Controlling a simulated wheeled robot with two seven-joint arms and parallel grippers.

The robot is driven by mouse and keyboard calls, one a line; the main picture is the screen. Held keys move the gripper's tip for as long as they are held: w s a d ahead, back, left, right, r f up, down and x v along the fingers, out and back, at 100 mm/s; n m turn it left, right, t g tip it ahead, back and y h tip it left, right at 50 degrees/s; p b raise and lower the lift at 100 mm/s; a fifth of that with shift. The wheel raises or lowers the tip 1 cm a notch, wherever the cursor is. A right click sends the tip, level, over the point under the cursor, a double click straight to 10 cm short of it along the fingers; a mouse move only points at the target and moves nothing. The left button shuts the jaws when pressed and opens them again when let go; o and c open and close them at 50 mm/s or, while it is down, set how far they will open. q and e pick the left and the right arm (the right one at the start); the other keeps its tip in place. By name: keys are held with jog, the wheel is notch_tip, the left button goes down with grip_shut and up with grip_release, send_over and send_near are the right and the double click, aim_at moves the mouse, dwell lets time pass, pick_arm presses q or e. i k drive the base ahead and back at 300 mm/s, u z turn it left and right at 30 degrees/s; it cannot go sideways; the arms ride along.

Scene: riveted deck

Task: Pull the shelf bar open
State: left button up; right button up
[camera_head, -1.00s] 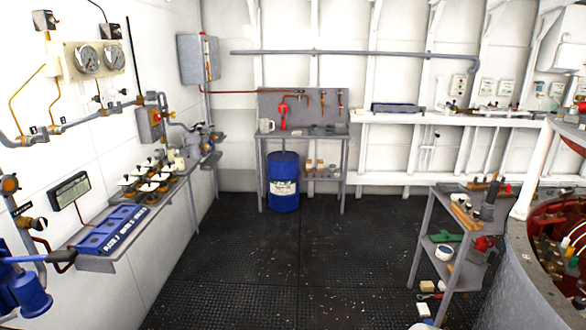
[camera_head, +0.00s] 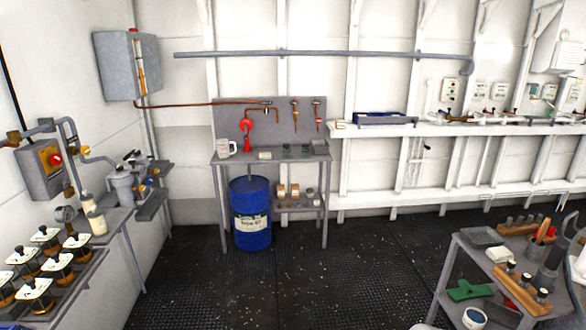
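I cannot make out for certain which part is the shelf bar. A long white shelf (camera_head: 470,129) runs along the back wall at the right, with a blue box (camera_head: 385,118) and valve fittings on it. A grey tool rack (camera_head: 480,268) stands at the lower right, with wooden strips (camera_head: 522,292) and tools on top. A grey workbench (camera_head: 270,155) with a lower shelf stands against the back wall. Neither of my grippers shows in this view.
A blue drum (camera_head: 251,212) stands under the workbench's left side. Benches with several capped jars (camera_head: 38,290) line the left wall. A grey pipe (camera_head: 320,54) runs high along the back wall. The dark deck floor (camera_head: 330,280) is clear in the middle.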

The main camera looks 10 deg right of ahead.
aim_at(365, 120)
jog(key=z, duration=0.25)
jog(key=i, duration=1.95)
jog(key=z, duration=0.5)
jog(key=i, duration=2.1)
jog(key=z, duration=0.3)
